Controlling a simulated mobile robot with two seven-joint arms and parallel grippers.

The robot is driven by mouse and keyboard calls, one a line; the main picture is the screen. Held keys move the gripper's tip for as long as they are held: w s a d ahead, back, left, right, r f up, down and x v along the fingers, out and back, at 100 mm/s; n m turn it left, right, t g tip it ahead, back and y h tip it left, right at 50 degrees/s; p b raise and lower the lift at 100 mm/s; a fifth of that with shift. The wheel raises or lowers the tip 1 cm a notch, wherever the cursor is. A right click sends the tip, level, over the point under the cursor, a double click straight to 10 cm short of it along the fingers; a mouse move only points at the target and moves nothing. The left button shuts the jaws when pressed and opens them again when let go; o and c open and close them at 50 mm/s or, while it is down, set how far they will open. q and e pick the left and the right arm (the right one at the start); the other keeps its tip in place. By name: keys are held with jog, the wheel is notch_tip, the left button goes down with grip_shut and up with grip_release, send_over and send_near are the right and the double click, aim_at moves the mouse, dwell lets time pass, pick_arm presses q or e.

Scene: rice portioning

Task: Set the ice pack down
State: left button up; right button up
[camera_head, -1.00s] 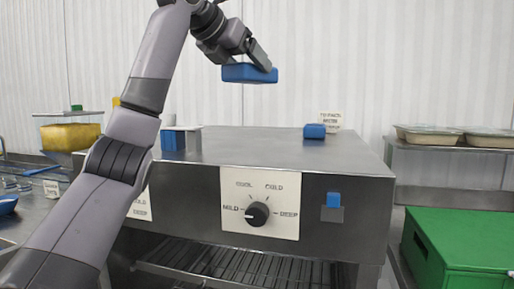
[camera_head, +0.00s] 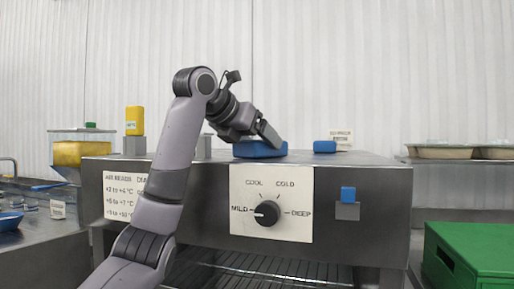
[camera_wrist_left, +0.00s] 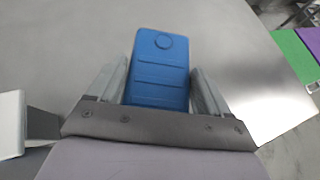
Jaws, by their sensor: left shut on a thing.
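The blue ice pack (camera_head: 258,150) is at the top surface of the steel chilling cabinet (camera_head: 215,170), near its front edge. My left gripper (camera_head: 262,138) is shut on it from above. In the left wrist view, the ice pack (camera_wrist_left: 160,75) lies between the two fingers of my left gripper (camera_wrist_left: 160,98), with the steel top behind it. The pack appears to touch the steel or sit just above it; I cannot tell which. My right gripper is in neither view.
A second blue block (camera_head: 325,146) is on the cabinet top to the right, beside a small sign (camera_head: 341,135). A dial (camera_head: 267,213) is on the cabinet front. A green crate (camera_head: 470,255) is at lower right.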

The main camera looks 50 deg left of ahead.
pick_arm(q)
jog(key=shift+r, duration=0.15)
jog(key=shift+f, duration=0.2)
jog(key=o, duration=1.2)
